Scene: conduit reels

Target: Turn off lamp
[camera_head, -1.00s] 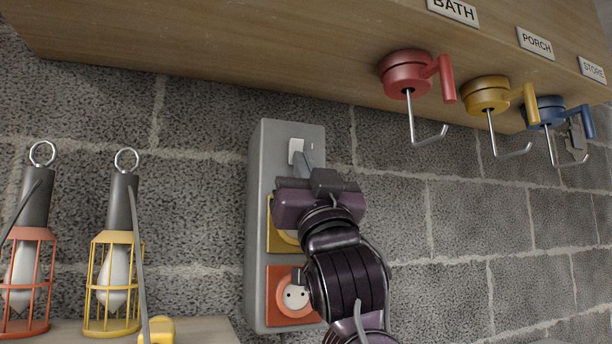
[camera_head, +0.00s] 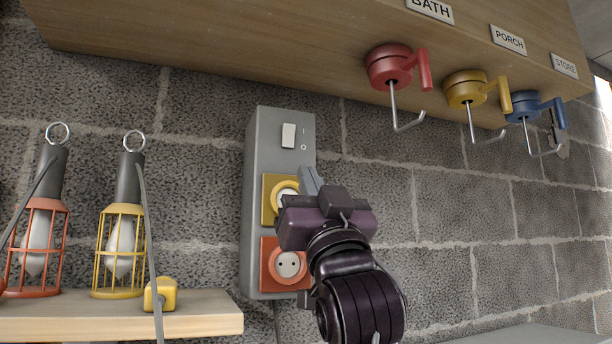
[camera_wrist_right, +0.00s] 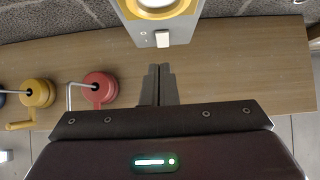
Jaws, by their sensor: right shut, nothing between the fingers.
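A grey socket panel (camera_head: 262,140) is on the block wall. Its white rocker switch (camera_head: 289,135) has I and O marks beside it; which side is pressed is hard to tell. Two caged lamps, one orange (camera_head: 38,245) and one yellow (camera_head: 120,250), stand upright on the shelf at left. Their bulbs look white with no clear glow. My right gripper (camera_head: 311,180) is shut and empty, its fingertips below the switch and in front of the yellow socket's right side. In the right wrist view the shut fingers (camera_wrist_right: 158,70) are apart from the switch (camera_wrist_right: 162,38).
The panel has a yellow socket (camera_head: 268,190) and a red socket (camera_head: 288,265). A yellow plug (camera_head: 160,294) lies on the wooden shelf (camera_head: 205,315). Red (camera_head: 390,66), yellow (camera_head: 465,88) and blue (camera_head: 526,104) hooks hang under the wooden board (camera_head: 250,50). Wall right of the panel is clear.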

